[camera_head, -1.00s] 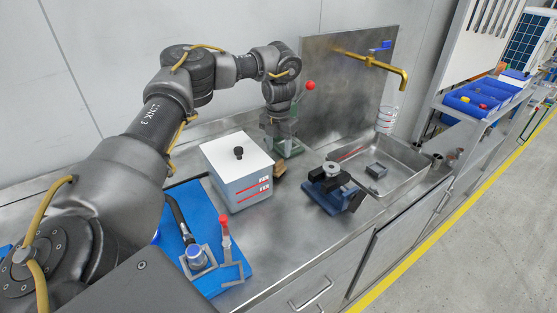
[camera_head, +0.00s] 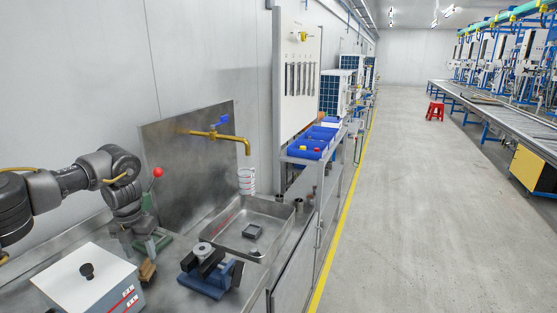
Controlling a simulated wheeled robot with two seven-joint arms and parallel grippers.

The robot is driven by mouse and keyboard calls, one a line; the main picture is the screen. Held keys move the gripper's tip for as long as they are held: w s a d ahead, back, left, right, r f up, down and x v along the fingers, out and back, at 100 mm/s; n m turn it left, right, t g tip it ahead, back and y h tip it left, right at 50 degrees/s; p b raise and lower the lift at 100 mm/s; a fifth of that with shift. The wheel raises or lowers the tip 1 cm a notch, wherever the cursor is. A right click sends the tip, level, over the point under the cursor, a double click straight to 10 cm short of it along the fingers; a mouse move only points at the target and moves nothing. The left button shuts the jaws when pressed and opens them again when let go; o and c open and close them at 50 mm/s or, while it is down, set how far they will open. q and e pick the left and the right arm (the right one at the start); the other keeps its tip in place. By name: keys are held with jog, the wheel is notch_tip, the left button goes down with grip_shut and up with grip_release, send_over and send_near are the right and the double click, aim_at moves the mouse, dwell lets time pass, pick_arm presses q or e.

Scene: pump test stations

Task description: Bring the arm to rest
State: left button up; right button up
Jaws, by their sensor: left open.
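My left arm comes in from the left edge, bent at the wrist, with its hand pointing down. The left gripper (camera_head: 140,249) is open, and nothing shows between its fingers. It is over the steel bench (camera_head: 180,290), behind the white box with a black knob (camera_head: 88,280). A small brown block (camera_head: 147,271) lies close below the fingertips; I cannot tell whether they touch it. A green base with a red-balled lever (camera_head: 158,172) stands just behind the hand, partly hidden by it. My right gripper does not show.
A blue vise-like fixture (camera_head: 211,272) stands right of the gripper. Beyond it is a steel sink (camera_head: 255,222) under a brass tap (camera_head: 215,135). Blue bins (camera_head: 312,143) sit on a shelf farther back. The floor aisle (camera_head: 400,200) is clear; a red stool (camera_head: 435,110) stands far off.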

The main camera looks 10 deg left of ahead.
aim_at(144, 264)
pick_arm(q)
notch_tip(144, 264, down, 8)
jog(key=shift+r+p, duration=0.1)
jog(key=shift+p, duration=0.4)
jog(key=shift+a, duration=0.1)
jog(key=shift+r, duration=0.15)
